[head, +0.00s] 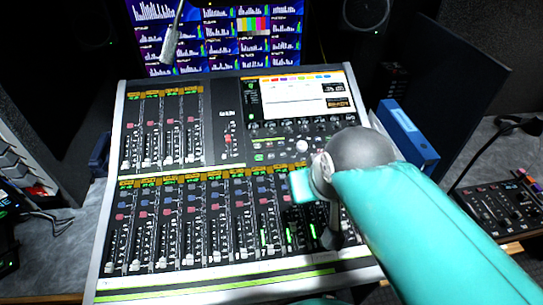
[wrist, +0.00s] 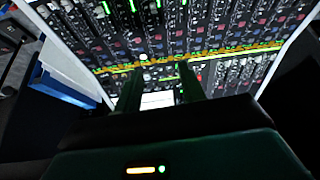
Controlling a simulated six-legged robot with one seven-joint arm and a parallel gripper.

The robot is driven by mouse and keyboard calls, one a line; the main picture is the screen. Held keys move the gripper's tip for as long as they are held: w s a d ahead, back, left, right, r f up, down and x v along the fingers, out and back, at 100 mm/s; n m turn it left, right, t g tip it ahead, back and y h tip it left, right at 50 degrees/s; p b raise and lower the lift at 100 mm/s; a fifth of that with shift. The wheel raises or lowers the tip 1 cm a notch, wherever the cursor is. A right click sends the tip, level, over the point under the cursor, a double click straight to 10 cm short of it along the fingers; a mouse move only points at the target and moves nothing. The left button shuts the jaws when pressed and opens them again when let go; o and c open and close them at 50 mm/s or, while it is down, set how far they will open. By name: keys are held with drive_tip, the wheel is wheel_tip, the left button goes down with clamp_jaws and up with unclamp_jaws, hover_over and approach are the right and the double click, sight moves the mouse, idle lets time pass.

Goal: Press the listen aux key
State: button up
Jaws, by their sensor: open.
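The mixing console (head: 226,262) fills the middle of the head view, with rows of faders, coloured keys and a screen (head: 300,97) at upper right. I cannot read any label, so I cannot tell which key is listen aux. My gripper (wrist: 159,78) shows in the wrist view as two dark green fingers, apart and empty, over the console face. The console (wrist: 225,62) appears upside down there. In the head view my arm covers the console's right part, and the fingertips cannot be made out. I cannot tell whether they touch the console.
A monitor wall (head: 225,35) stands behind the console, with a microphone (head: 170,45) hanging before it. Blue binders (head: 405,135) stand to the right of the console. A smaller control panel (head: 495,208) lies at far right. Dark speakers flank the monitors.

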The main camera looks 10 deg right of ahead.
clamp_jaws()
idle(1.6)
